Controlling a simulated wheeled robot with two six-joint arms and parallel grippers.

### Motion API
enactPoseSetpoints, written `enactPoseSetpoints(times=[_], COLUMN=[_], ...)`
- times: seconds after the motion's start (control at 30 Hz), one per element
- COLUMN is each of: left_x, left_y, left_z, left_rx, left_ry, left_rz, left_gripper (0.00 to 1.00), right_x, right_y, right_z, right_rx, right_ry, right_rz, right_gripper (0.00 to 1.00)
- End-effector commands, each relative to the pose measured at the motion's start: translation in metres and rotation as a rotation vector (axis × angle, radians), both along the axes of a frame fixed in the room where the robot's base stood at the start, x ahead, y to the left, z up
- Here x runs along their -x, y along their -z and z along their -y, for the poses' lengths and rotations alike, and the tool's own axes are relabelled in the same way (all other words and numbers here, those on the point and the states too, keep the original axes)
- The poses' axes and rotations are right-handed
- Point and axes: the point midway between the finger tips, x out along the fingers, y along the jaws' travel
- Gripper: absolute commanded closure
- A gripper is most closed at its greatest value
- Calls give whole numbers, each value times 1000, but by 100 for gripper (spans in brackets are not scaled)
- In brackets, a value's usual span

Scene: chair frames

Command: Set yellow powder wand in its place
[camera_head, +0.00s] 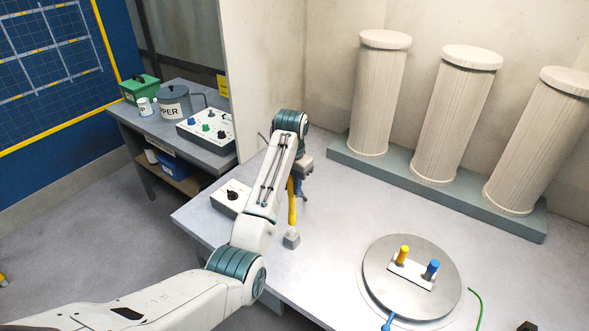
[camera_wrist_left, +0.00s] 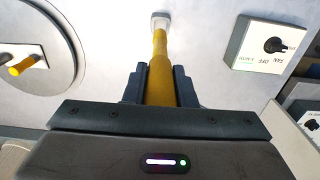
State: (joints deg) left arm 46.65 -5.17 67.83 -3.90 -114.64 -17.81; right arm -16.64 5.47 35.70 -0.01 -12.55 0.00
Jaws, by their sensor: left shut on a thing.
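My left gripper (camera_head: 298,187) is shut on the yellow powder wand (camera_head: 292,208). The wand hangs roughly upright, with a pale grey block-like end (camera_head: 291,240) at its bottom. I cannot tell whether that end touches the table. In the left wrist view the yellow wand (camera_wrist_left: 159,65) runs between the two dark fingers of the gripper (camera_wrist_left: 158,88). A round metal disc (camera_head: 380,290) carries a white plate with a yellow peg (camera_head: 403,255) and a blue peg (camera_head: 432,269), to the right of the wand. My right gripper is not in view.
A white switch box (camera_head: 231,197) stands left of the wand. Three ribbed columns (camera_head: 378,95) stand on a grey-green base at the back. A green cable (camera_head: 479,307) lies right of the disc. A side table (camera_head: 170,133) holds a pot and control box.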

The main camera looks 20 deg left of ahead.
Motion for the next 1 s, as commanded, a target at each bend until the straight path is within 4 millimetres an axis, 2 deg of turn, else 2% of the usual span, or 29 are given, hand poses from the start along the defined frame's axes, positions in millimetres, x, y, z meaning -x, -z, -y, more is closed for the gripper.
enactPoseSetpoints(times=[0.1, 0.2, 0.37, 0.63, 1.0], left_x=[1, 1, 1, 1, 1], left_y=[0, 0, 0, 14, 45], left_z=[1, 1, 0, 0, 0], left_rx=[0, -1, 0, 0, 0], left_ry=[-1, -1, -1, -1, -1], left_rz=[0, 1, 2, -1, 0], left_gripper=[100, 100, 100, 100, 100], right_x=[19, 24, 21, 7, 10], right_y=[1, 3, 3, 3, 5], right_z=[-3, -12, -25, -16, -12], right_rx=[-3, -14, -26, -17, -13], right_ry=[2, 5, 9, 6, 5], right_rz=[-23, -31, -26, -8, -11], right_gripper=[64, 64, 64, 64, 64])
